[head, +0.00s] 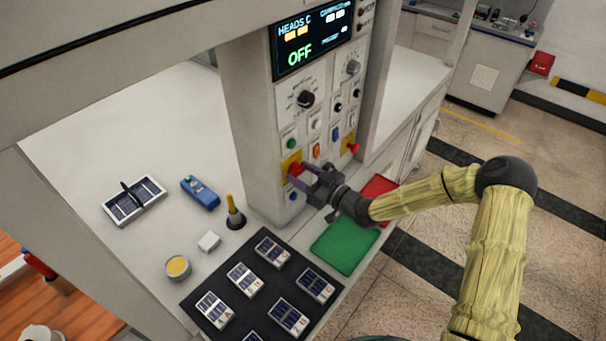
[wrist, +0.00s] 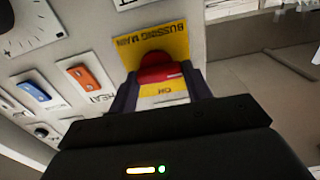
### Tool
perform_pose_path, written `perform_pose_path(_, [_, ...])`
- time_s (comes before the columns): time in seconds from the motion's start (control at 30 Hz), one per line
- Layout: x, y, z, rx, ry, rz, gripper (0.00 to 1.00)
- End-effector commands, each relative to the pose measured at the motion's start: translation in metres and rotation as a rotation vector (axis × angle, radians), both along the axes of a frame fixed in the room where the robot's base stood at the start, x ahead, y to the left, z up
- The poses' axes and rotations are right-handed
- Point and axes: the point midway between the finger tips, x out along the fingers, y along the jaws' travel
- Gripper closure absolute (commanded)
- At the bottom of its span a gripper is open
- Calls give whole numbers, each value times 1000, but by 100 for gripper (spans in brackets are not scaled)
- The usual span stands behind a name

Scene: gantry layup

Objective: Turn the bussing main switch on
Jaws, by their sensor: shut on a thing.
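The bussing main switch (head: 295,168) is a red knob on a yellow plate, low on the control panel. In the wrist view the red knob (wrist: 158,66) sits between my fingers, under the plate's upside-down "BUSSING MAIN" lettering. A pale label reading "ON" shows on its near side. My gripper (head: 301,178) reaches the panel from the right and is shut on the knob; the fingers also show in the wrist view (wrist: 160,84). The fingers partly hide the plate.
Black dials (head: 306,99), small rocker switches and buttons surround the knob. Below are a green mat (head: 345,245) and a dark tray (head: 238,333) of cell-like pieces.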

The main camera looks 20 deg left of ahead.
Motion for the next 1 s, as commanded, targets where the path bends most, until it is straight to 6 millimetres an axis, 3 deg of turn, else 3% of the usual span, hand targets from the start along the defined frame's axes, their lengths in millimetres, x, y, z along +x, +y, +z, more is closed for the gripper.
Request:
perform_pose_path(0.47, [1, -1, -3, 80, 192, 0, 74])
perform_pose_path(1.0, [4, -2, -1, 275, 654, -2, 74])
